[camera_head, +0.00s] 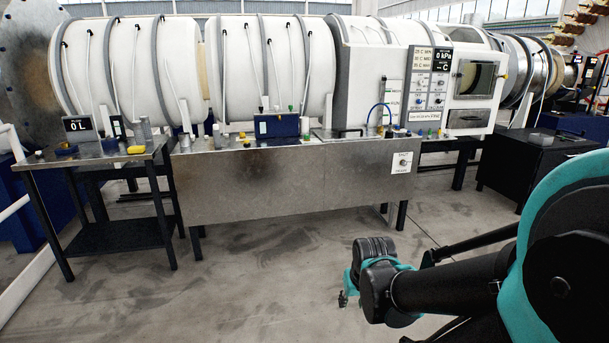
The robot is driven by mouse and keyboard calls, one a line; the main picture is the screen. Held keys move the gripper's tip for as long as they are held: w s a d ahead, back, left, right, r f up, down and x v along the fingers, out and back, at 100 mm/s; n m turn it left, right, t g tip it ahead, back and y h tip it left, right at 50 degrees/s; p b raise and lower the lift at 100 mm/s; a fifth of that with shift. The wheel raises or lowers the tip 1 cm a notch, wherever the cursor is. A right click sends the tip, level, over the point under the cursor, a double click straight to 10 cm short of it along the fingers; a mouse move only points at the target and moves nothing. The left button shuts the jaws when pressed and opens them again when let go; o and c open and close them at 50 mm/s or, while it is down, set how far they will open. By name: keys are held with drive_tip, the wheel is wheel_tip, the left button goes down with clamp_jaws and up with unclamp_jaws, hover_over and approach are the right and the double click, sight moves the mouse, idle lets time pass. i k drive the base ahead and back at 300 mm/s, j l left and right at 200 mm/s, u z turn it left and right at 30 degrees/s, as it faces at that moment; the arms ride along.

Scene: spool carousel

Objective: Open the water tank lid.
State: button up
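No part is plainly marked as the water tank lid, and I cannot tell for sure which surface it is. A long metal-fronted bench (290,182) stands in the middle, its top lined with small fittings. A dark blue box (277,126) and a dark bar like a handle (348,132) are on its top. A display reading "0 L" (78,125) stands on the side table at left. My gripper (344,297) is at lower centre, over the floor in front of the bench and apart from it. Its fingers are small and partly hidden by the wrist, so their opening is unclear.
A large white banded cylinder (270,65) lies behind the bench, with a control panel (429,80) at its right. A metal side table (95,160) stands left. A black cabinet (530,165) stands at right. The grey floor (250,270) before the bench is clear.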

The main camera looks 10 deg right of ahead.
sight(340, 134)
drive_tip(key=i+z, duration=0.4)
drive_tip(key=i, duration=1.5)
drive_tip(key=l, duration=0.05)
